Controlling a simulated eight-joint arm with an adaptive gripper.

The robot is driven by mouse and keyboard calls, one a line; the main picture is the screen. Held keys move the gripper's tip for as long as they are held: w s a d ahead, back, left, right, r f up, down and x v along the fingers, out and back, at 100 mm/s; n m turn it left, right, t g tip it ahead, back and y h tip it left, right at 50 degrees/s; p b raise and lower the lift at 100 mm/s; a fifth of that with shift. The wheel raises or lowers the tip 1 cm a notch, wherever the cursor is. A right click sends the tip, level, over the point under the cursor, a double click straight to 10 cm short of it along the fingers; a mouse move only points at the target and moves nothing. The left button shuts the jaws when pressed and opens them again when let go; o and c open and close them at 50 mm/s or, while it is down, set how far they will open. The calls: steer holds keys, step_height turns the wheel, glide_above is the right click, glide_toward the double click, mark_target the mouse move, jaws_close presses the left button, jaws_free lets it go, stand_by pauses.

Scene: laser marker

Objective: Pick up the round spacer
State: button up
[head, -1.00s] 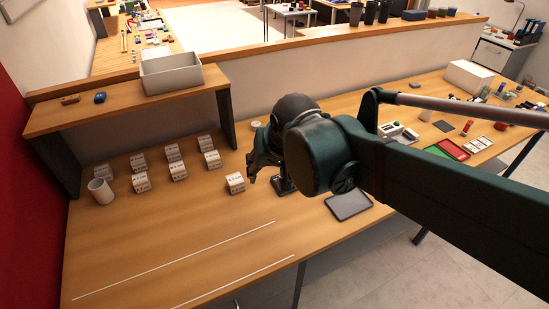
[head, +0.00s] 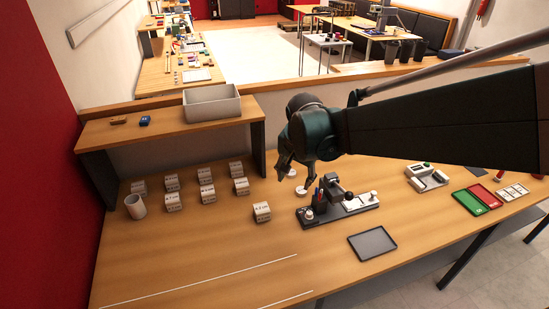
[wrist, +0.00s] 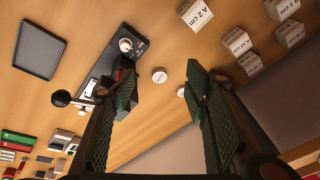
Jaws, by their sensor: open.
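A small white round disc, which looks like the round spacer (head: 301,190), lies on the wooden table beside the black marker stand. In the wrist view this disc (wrist: 159,75) shows in the gap between the fingers. My gripper (head: 297,178) is open and points down above the discs. In the wrist view its two green ribbed fingers (wrist: 162,82) are wide apart with nothing held.
The marker stand (head: 340,211) with its dark head is close to the right of the discs. Several labelled white blocks (head: 262,211) stand to the left. A grey tray (head: 372,244) lies in front; a raised shelf (head: 170,126) holds a white bin (head: 211,103).

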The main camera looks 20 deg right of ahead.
steer(key=w+d+f+m+g+p, duration=0.2)
steer(key=w+d+f+m+p, duration=0.15)
steer(key=w, duration=0.35)
steer(key=m+g+p, duration=0.1)
steer(key=m+p, duration=0.1)
steer(key=m, duration=0.2)
glide_toward(301, 190)
steer(key=shift+w, duration=0.1)
steer(key=shift+w+d+f+m, duration=0.1)
steer(key=shift+d+f+m, duration=0.15)
steer(key=shift+f, duration=0.15)
steer(key=shift+a, duration=0.1)
steer(key=shift+f, duration=1.25)
steer(key=shift+f, duration=0.15)
steer(key=shift+d+f, duration=0.15)
steer(key=shift+f, duration=1.05)
steer(key=shift+d+f, duration=0.2)
steer(key=shift+f, duration=1.05)
